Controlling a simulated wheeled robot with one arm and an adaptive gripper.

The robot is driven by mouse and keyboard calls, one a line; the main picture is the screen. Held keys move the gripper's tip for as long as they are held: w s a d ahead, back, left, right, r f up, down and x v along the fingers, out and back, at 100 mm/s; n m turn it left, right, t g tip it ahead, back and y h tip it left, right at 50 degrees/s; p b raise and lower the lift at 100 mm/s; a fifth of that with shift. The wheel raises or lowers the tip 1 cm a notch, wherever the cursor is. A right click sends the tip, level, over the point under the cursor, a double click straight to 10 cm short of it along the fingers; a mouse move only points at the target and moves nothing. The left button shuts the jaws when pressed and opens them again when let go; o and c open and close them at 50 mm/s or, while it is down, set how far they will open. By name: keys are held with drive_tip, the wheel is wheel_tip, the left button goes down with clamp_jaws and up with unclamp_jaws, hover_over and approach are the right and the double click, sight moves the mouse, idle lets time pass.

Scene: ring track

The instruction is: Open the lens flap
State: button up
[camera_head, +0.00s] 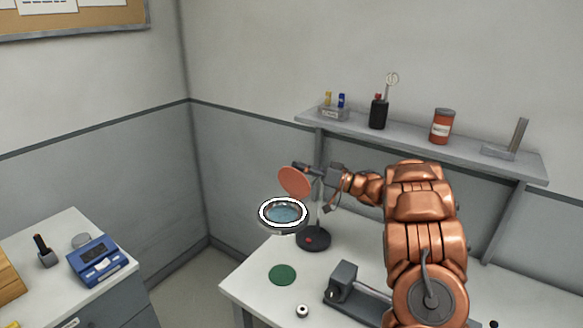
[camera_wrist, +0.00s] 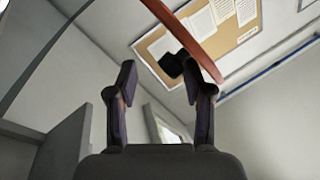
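The magnifier lamp has a round lens in a bright white ring (camera_head: 284,212), above a dark base (camera_head: 313,239) on the table. Its orange-red disc flap (camera_head: 294,182) stands steeply raised at the back of the ring, clear of the lens. My gripper (camera_head: 302,168) is at the flap's upper right edge. In the wrist view, the flap's rim (camera_wrist: 192,38) curves past the fingertips. A small black tab (camera_wrist: 172,66) lies close to the right finger; contact is unclear. The two fingers (camera_wrist: 158,80) stand apart with nothing clamped between them.
A grey shelf (camera_head: 470,152) on the wall behind my arm holds a red can (camera_head: 442,126) and a black cup (camera_head: 378,113). On the table are a green disc (camera_head: 282,274) and a grey device (camera_head: 345,282). A side cabinet at left carries a blue device (camera_head: 96,262).

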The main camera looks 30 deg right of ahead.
drive_tip(key=s+d+f, duration=0.3)
drive_tip(key=s+d, duration=0.5)
drive_tip(key=d, duration=0.5)
drive_tip(key=a+r, duration=0.2)
drive_tip(key=a, duration=0.7)
drive_tip(key=d+f, duration=0.2)
drive_tip(key=d, duration=0.5)
drive_tip(key=w+a+r+m+t+h, duration=0.2)
drive_tip(key=w+a+r+h, duration=0.1)
drive_tip(key=w+r+h, duration=0.55)
drive_tip(key=d+m+g+h, duration=0.2)
drive_tip(key=d+m+h, duration=0.1)
drive_tip(key=d+h, duration=0.4)
drive_tip(key=s+a+f+n+g+y, duration=0.1)
drive_tip(key=s+a+f+g, duration=0.3)
drive_tip(key=s+a, duration=0.8)
drive_tip(key=s+a+f+n+g+y, duration=0.1)
drive_tip(key=s+a+f+g, duration=0.3)
drive_tip(key=s+a, duration=0.9)
drive_tip(key=s+a+f+g+y, duration=0.1)
drive_tip(key=s+a+f+g, duration=0.3)
drive_tip(key=s, duration=1.8)
drive_tip(key=a+g, duration=0.4)
drive_tip(key=a, duration=0.5)
drive_tip(key=shift+f+n+g, duration=0.35)
drive_tip(key=shift+n+g, duration=0.05)
drive_tip(key=shift+s, duration=0.1)
drive_tip(key=shift+c, duration=0.7)
drive_tip(key=shift+d, duration=0.1)
